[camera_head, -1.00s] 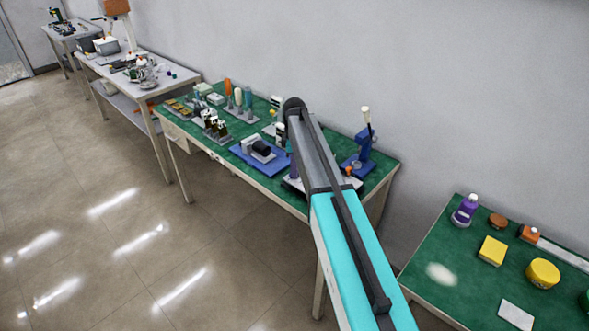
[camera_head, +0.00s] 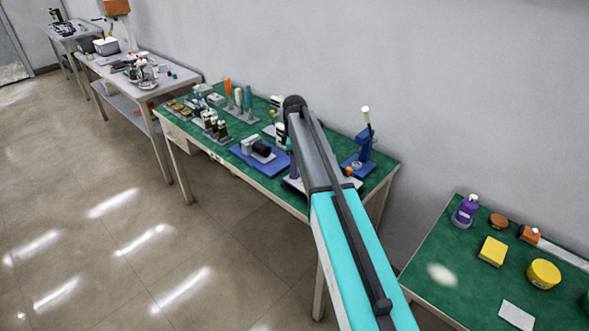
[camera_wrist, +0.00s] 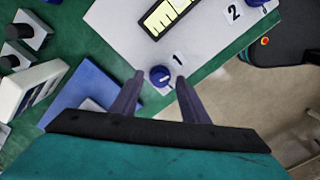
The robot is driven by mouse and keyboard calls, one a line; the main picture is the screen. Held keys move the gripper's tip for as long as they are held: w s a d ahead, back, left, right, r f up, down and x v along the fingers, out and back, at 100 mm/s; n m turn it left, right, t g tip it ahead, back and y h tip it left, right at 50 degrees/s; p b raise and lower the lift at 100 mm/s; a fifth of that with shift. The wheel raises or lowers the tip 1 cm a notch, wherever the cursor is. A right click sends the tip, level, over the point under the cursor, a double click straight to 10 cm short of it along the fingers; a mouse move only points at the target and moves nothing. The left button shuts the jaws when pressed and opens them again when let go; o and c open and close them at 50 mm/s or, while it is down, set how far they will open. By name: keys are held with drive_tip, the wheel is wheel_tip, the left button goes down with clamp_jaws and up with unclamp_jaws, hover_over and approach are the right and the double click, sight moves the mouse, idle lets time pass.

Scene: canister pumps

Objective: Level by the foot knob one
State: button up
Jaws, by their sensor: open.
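In the wrist view, the foot knob one (camera_wrist: 160,76) is a small round blue knob with a light bar across its top. It sits at the near corner of a pale plate (camera_wrist: 118,22), beside a dark label "1" (camera_wrist: 178,60). My gripper (camera_wrist: 160,78) is open, with its two dark fingers on either side of the knob in the picture. I cannot tell whether they touch it or how far above it they are. A yellow-green level display (camera_wrist: 165,16) lies on the plate.
A second blue knob with label "2" (camera_wrist: 233,12) is at the plate's upper right. A blue base (camera_wrist: 82,88) with a grey part lies left of the knob. The green table (camera_head: 215,158) holds several tools, including a blue press (camera_head: 364,145). Floor shows beyond the table edge.

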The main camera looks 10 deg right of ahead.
wheel_tip(320, 180, up, 13)
drive_tip(key=b, duration=0.2)
drive_tip(key=shift+b, duration=0.4)
drive_tip(key=shift+f, duration=0.1)
idle(0.3)
